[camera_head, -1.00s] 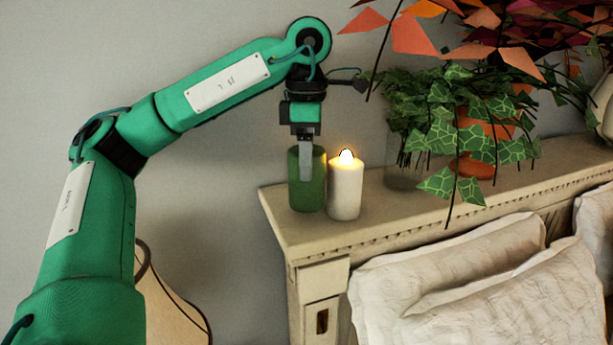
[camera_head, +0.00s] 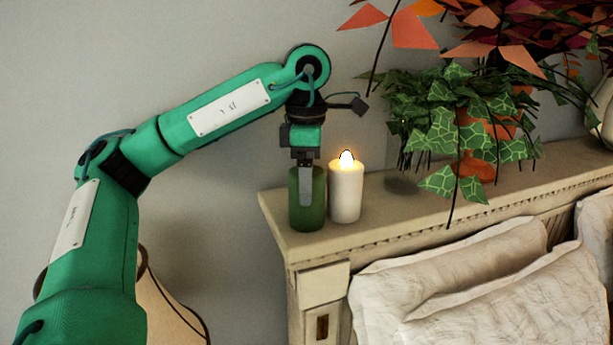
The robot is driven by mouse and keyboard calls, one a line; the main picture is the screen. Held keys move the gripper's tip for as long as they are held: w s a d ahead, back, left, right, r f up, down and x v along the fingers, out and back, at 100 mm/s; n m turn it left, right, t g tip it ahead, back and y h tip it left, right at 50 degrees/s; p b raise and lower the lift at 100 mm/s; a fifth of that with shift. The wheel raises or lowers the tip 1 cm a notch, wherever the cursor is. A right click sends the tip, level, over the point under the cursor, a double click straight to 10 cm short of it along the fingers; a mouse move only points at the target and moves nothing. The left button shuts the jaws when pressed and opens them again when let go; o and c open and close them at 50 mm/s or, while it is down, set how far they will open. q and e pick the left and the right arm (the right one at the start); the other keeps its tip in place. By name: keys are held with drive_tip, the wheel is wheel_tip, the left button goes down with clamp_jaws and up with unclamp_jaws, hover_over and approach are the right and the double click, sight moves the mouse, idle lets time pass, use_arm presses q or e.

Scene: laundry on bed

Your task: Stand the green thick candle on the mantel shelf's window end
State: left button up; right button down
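The green thick candle (camera_head: 317,200) is upright at the left end of the cream mantel shelf (camera_head: 290,240). My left gripper (camera_head: 305,190) comes down from above with one finger against the candle's near side. The other finger is hidden, but the candle has moved together with the gripper, so it is shut on it. The candle's base is at the shelf top near the front edge; I cannot tell whether it touches. My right gripper is not in view.
A lit white candle (camera_head: 346,192) stands close to the right of the green one. A leafy green plant (camera_head: 440,125) in an orange pot (camera_head: 478,165) and red-orange leaves (camera_head: 400,25) are further right. Pillows (camera_head: 480,290) lie below the shelf; a lampshade (camera_head: 165,305) is lower left.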

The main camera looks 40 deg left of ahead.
use_arm(q)
drive_tip(key=shift+r, duration=0.15)
drive_tip(key=shift+r+p, duration=1.65)
drive_tip(key=shift+r, duration=4.4)
